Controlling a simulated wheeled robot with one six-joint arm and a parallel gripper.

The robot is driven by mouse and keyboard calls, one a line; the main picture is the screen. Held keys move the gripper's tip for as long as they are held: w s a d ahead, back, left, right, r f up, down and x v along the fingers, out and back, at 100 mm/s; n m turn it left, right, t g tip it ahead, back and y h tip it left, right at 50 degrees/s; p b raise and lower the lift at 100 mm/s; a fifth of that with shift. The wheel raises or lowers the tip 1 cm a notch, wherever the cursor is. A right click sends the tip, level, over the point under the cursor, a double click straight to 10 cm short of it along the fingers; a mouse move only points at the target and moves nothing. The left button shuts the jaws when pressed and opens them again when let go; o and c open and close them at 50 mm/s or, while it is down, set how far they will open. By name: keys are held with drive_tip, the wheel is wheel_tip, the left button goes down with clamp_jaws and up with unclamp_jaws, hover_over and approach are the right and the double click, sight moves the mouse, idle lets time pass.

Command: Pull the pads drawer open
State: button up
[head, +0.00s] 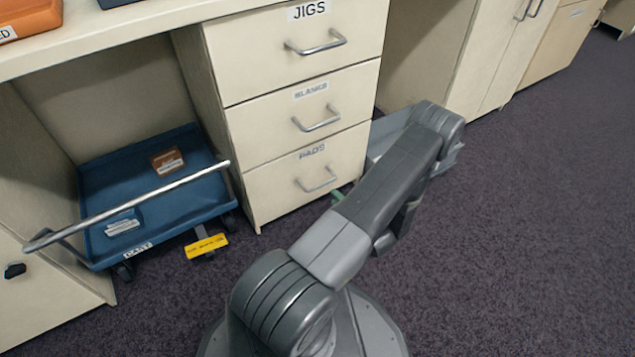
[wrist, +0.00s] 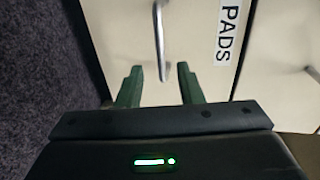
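The pads drawer (head: 305,178) is the lowest of three cream drawers and looks shut. Its label reads PADS, and its silver bar handle (head: 317,182) shows on its front. In the wrist view the handle (wrist: 160,42) stands upright in the picture, just beyond and between the fingertips. The PADS label (wrist: 229,32) is to its right. In the head view my arm hides most of the gripper; a bit of green finger shows near the drawer's lower right.
The blanks drawer (head: 300,119) and jigs drawer (head: 290,52) above look shut. A blue cart (head: 155,240) with a silver push bar stands left of the drawers, a yellow tag (head: 206,246) at its front. A grey bin (head: 384,137) is behind my arm. Carpet (head: 530,240) at right is clear.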

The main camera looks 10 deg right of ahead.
drive_tip(key=b+x, duration=0.3)
drive_tip(key=x, duration=0.8)
drive_tip(key=shift+w, duration=0.25)
drive_tip(key=shift+a, duration=0.1)
drive_tip(key=shift+c, duration=0.2)
clamp_jaws()
